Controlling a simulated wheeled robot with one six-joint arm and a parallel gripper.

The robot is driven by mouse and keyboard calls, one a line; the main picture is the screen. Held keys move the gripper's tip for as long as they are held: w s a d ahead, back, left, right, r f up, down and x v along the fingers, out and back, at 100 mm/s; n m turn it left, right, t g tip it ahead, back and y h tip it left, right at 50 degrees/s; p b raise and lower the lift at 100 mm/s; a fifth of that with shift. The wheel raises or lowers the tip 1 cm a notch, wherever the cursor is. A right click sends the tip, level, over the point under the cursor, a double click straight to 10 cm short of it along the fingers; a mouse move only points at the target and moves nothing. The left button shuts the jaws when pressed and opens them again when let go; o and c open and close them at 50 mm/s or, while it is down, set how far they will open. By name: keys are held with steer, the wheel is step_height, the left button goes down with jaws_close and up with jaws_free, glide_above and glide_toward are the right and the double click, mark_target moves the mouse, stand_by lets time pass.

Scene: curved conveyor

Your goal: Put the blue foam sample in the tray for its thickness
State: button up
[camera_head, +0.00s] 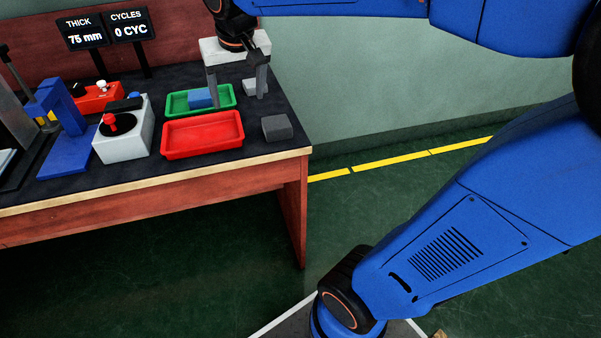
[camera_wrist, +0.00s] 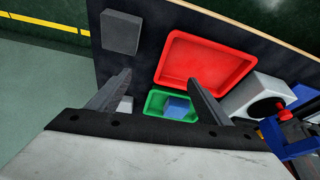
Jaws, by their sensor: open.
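The blue foam sample (camera_head: 200,97) lies inside the green tray (camera_head: 172,107) on the dark bench top. It also shows in the wrist view (camera_wrist: 177,108), within the green tray (camera_wrist: 152,105). The red tray (camera_head: 203,145) is empty and stands in front of the green one; it also shows in the wrist view (camera_wrist: 207,77). My gripper (camera_head: 237,86) is open, with nothing between its fingers. It is over the right end of the green tray, and in the wrist view its fingers (camera_wrist: 160,82) point past the tray. The display (camera_head: 84,35) reads THICK 75 mm.
A dark grey block (camera_head: 277,127) lies near the bench's right edge. A light block (camera_head: 249,88) sits behind, partly hidden by a finger. A white box with a red knob (camera_head: 122,128) and a blue stand (camera_head: 68,135) are left of the trays. Another display (camera_head: 129,27) reads 0 CYC.

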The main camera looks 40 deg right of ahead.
steer(key=s+d+f+n, duration=0.1)
steer(key=s+f, duration=0.4)
steer(key=s, duration=0.5)
steer(key=s+d+f+n, duration=0.1)
steer(key=s+d+f, duration=0.1)
steer(key=s+f, duration=0.4)
steer(key=s, duration=0.5)
steer(key=shift+s+f+y, duration=0.15)
steer(key=shift+f+y, duration=0.15)
steer(key=shift+y, duration=0.1)
